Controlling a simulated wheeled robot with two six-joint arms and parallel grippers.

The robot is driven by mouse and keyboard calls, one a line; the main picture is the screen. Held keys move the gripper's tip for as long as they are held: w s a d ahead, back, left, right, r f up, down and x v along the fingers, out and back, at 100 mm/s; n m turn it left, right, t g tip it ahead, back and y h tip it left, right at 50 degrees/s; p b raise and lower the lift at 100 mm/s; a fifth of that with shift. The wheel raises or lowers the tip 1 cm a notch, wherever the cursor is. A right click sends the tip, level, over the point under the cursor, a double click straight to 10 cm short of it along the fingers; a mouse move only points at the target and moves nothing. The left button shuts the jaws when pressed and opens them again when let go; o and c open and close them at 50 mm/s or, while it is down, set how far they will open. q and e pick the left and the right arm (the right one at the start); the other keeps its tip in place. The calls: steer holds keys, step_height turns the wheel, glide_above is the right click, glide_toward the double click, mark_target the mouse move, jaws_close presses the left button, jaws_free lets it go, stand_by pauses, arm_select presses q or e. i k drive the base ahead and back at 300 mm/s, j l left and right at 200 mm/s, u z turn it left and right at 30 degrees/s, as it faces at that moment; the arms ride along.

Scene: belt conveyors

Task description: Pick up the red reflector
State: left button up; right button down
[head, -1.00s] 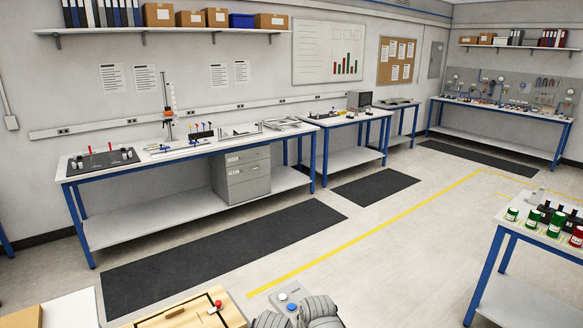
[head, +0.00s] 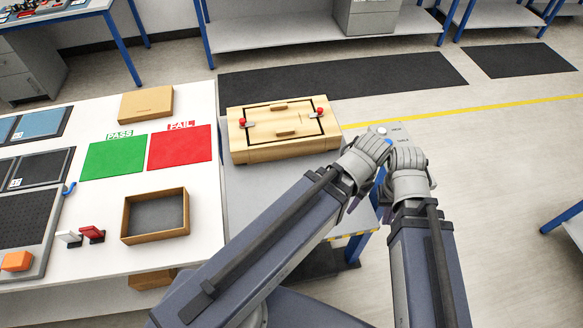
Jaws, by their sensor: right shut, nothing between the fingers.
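A small red block-like piece (head: 92,233), which looks like the red reflector, lies on the white table at the lower left. It sits close beside a white piece (head: 69,238) of similar shape. My two arms reach in from the bottom, well to the right of these pieces. The end of my right arm, with its gripper (head: 409,182), is past the table's right side; the jaws are shut and empty, and the fingertips are hard to make out.
An orange piece (head: 17,262) lies on a dark tray at far left. An open cardboard box (head: 156,238) stands right of the red piece. Green (head: 114,156) and red (head: 180,147) mats lie behind. A wooden fixture (head: 284,152) stands near my arms.

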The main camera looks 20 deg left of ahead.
mark_target(96, 236)
steer(key=u, duration=2.85)
